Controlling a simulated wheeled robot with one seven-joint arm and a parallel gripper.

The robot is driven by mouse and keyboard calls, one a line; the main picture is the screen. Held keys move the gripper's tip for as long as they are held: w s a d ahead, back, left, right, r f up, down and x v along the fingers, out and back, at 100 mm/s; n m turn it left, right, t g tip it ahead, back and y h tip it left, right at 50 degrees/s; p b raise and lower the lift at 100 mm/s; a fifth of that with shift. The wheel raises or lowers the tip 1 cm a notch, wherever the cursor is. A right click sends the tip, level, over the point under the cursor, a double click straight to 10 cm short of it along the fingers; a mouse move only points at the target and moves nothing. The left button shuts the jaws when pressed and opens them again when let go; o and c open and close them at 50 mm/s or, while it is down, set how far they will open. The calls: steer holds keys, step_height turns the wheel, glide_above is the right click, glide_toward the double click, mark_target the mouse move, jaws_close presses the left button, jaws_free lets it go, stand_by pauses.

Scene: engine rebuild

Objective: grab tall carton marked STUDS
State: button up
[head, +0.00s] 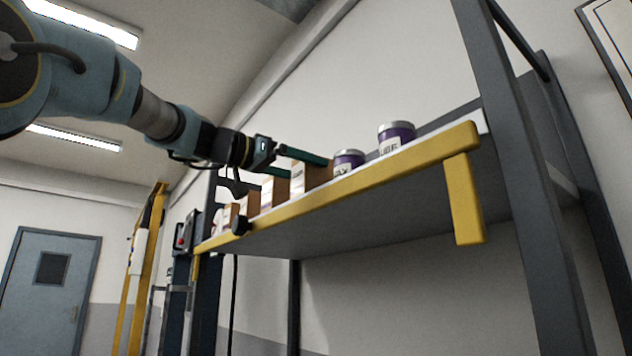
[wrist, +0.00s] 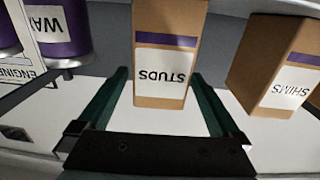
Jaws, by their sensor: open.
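The tall carton marked STUDS (wrist: 167,35) is brown with a purple band and a white label. It shows upside down in the wrist view, standing on the shelf. My gripper (wrist: 160,88) is open, with its green fingers on either side of the carton's near part, and gaps show between fingers and carton. In the head view my gripper (head: 300,162) reaches in over the shelf edge from the left. A brown carton (head: 312,174) stands by the fingers there; its label is too small to read surely.
A carton marked SHIMS (wrist: 280,70) stands to the right in the wrist view, and a purple can (wrist: 62,30) to the left. In the head view, two purple cans (head: 396,136) stand on the shelf, behind its yellow front rail (head: 400,168).

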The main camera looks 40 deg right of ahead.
mark_target(326, 175)
steer(key=d, duration=0.2)
steer(key=d+p, duration=0.1)
steer(key=d, duration=0.3)
steer(key=shift+s+f+p, duration=0.1)
steer(key=shift+s+p, duration=0.15)
steer(key=shift+p, duration=0.15)
jaws_close()
stand_by(0.4)
